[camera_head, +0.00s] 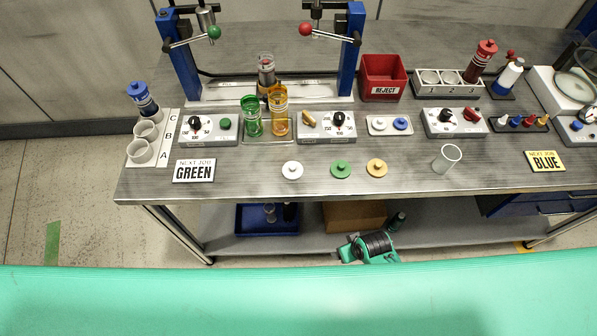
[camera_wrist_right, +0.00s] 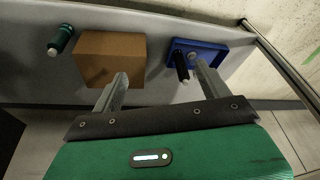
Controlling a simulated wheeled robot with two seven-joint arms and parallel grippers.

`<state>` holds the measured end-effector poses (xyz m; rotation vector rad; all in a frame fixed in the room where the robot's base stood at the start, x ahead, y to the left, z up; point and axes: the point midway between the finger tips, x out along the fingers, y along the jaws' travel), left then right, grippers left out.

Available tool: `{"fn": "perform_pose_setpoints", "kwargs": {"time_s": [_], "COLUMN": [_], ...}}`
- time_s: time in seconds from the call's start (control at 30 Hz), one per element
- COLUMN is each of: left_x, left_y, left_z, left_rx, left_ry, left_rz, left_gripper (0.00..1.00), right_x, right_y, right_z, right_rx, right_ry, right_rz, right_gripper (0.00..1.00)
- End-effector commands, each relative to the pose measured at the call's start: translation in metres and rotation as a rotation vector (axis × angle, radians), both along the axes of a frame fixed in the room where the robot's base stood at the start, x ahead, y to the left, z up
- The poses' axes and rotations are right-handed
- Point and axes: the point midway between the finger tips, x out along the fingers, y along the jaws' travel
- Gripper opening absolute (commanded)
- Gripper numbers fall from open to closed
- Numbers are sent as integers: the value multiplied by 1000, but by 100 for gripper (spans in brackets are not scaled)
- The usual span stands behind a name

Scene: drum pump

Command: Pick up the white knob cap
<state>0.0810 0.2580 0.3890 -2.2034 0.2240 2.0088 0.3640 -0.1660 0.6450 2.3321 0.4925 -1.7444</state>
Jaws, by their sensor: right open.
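The white knob cap (camera_head: 292,170) lies flat near the front edge of the grey workbench in the head view, left of a green knob cap (camera_head: 341,168) and a yellow-orange knob cap (camera_head: 376,168). My right gripper (camera_wrist_right: 160,84) shows in the right wrist view with its two fingers spread wide and nothing between them. It faces the lower shelf and is away from the white cap, which is not in that view. My left gripper is not in view.
A clear empty cup (camera_head: 447,158) stands right of the caps. A GREEN sign (camera_head: 194,170) and a BLUE sign (camera_head: 544,161) stand at the front. Control boxes, green and amber cylinders (camera_head: 279,112) stand behind. A cardboard box (camera_wrist_right: 110,58) and blue tray (camera_wrist_right: 212,60) sit below.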

Motion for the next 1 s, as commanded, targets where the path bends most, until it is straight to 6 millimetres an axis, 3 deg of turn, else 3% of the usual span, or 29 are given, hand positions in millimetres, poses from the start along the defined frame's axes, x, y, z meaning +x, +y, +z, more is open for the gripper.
{"fn": "perform_pose_setpoints", "kwargs": {"time_s": [0.1,0.2,0.37,0.53,0.67,1.0], "left_x": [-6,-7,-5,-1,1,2], "left_y": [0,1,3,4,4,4], "left_z": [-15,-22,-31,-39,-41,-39], "left_rx": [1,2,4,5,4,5], "left_ry": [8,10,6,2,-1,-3], "left_rz": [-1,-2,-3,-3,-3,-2], "left_gripper": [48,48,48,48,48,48], "right_x": [18,22,21,25,27,60], "right_y": [16,25,40,75,97,162], "right_z": [56,99,160,226,254,288], "right_rx": [28,42,65,99,108,79], "right_ry": [-40,-61,-102,-170,-204,-278], "right_rz": [52,94,177,395,549,1006], "right_gripper": [78,78,78,78,78,78]}}
